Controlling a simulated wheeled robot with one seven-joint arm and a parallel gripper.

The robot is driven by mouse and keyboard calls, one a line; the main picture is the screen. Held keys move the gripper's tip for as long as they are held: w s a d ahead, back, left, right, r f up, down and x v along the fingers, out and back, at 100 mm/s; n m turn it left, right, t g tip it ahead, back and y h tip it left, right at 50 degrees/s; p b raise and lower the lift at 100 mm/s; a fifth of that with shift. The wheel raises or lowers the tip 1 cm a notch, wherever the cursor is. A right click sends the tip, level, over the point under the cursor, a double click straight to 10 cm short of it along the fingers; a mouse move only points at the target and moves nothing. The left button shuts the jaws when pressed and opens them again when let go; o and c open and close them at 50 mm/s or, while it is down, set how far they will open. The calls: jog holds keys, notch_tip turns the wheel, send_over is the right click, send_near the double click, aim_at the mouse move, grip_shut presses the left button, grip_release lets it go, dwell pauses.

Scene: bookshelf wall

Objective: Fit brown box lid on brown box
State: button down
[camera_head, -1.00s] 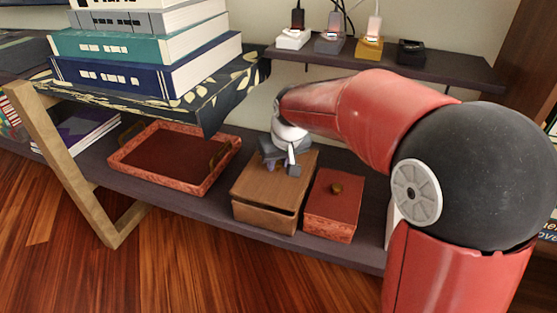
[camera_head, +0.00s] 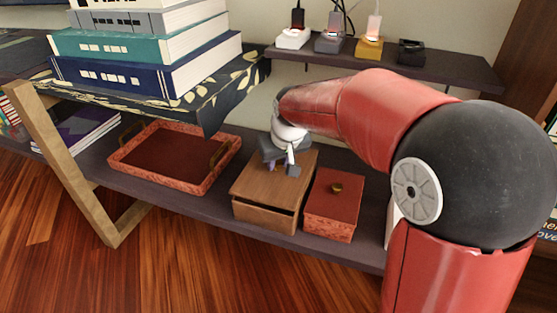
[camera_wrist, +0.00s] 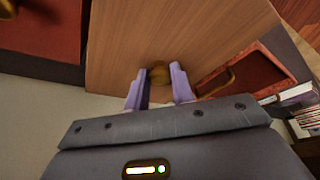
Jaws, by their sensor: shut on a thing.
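The brown box (camera_head: 264,218) stands on the low dark shelf. The brown box lid (camera_head: 258,184) lies over its top, with a dark gap showing under the lid's front edge toward the right. My gripper (camera_head: 280,168) is above the far part of the lid. In the wrist view my gripper's two purple fingers (camera_wrist: 160,84) are shut on the lid's round brass knob, and the wooden lid (camera_wrist: 185,38) fills the upper middle. The lid's far edge is partly hidden by my gripper in the head view.
A red box with a brass knob (camera_head: 333,205) stands close to the right of the brown box. A red tray (camera_head: 195,188) with handles lies to the left. Above are a stack of books (camera_head: 150,70) and a narrow shelf (camera_head: 440,68) with small chargers.

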aim_at(279, 164)
jog(key=shift+f+b, duration=0.7)
jog(key=shift+f, duration=0.3)
dwell(0.4)
jog(key=c, duration=1.1)
grip_release()
jog(key=p+v, duration=0.1)
jog(key=v, duration=0.5)
jog(key=shift+s+r+p, duration=0.1)
jog(key=shift+r+p, duration=0.2)
jog(key=shift+r, duration=0.1)
jog(key=shift+s+d+r, duration=0.1)
jog(key=shift+s+r, duration=0.15)
jog(key=shift+r, duration=0.2)
jog(key=shift+s+d+r, duration=0.15)
jog(key=shift+d+r, duration=0.05)
jog(key=shift+r, duration=0.1)
jog(key=s+d+r+m+p, duration=0.1)
jog(key=s+d+r+p, duration=0.2)
jog(key=s, duration=0.4)
jog(key=s+d+r+m+t+h+p, duration=0.1)
jog(key=s+d+r+m+p, duration=0.1)
jog(key=s+d, duration=0.4)
jog(key=s+d+r+m+p, duration=0.1)
jog(key=s+d+r+p, duration=0.3)
jog(key=s, duration=0.6)
jog(key=shift+d+r+h+p, duration=0.25)
jog(key=shift+d+h+p, duration=0.15)
jog(key=shift+p, duration=0.6)
